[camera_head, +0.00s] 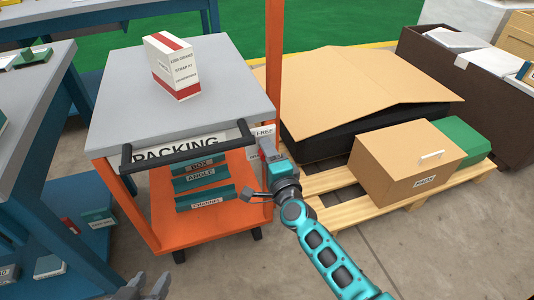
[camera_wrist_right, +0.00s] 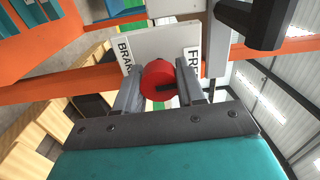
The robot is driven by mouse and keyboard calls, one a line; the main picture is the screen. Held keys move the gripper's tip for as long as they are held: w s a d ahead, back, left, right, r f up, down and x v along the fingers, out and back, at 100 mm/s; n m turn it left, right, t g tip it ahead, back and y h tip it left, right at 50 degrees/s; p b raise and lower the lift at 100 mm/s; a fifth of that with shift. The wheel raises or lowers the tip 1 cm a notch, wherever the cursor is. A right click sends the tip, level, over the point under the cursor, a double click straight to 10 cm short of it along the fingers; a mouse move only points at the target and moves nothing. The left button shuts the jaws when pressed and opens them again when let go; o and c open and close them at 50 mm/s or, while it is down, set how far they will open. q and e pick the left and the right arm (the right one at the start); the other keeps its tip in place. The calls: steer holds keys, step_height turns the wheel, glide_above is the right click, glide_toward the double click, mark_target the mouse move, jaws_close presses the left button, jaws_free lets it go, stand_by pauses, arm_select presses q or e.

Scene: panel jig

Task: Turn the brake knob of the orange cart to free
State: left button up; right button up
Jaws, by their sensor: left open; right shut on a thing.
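The orange cart (camera_head: 196,235) stands at the left with a grey top and a black handle. On its right side is a pale plate (camera_head: 262,131) with a "FREE" label. In the right wrist view the plate (camera_wrist_right: 170,42) shows "BRAKE" at left and "FREE" at right, with the red brake knob (camera_wrist_right: 158,78) below. My right gripper (camera_wrist_right: 160,88) is shut on the knob, one finger on each side. In the head view my right gripper (camera_head: 266,154) mostly hides the knob. My left gripper (camera_head: 143,288) is open and empty at the bottom edge, partly cut off.
A white and red box (camera_head: 173,66) stands on the cart top. Teal boxes sit on its shelf. A pallet (camera_head: 330,212) with cartons stands close to the right of my right arm. A blue bench (camera_head: 45,130) is at the left.

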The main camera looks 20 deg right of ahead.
steer(key=shift+d, duration=0.15)
stand_by(0.4)
arm_select(q)
steer(key=shift+f, duration=0.1)
arm_select(e)
steer(key=o, duration=1)
arm_select(q)
steer(key=shift+s+a+r+p, duration=0.1)
steer(key=shift+a+r+p, duration=0.3)
steer(key=shift+p, duration=0.65)
arm_select(e)
steer(key=shift+s+d, duration=0.15)
steer(key=shift+s, duration=6.3)
arm_select(q)
steer(key=shift+d+r, duration=0.1)
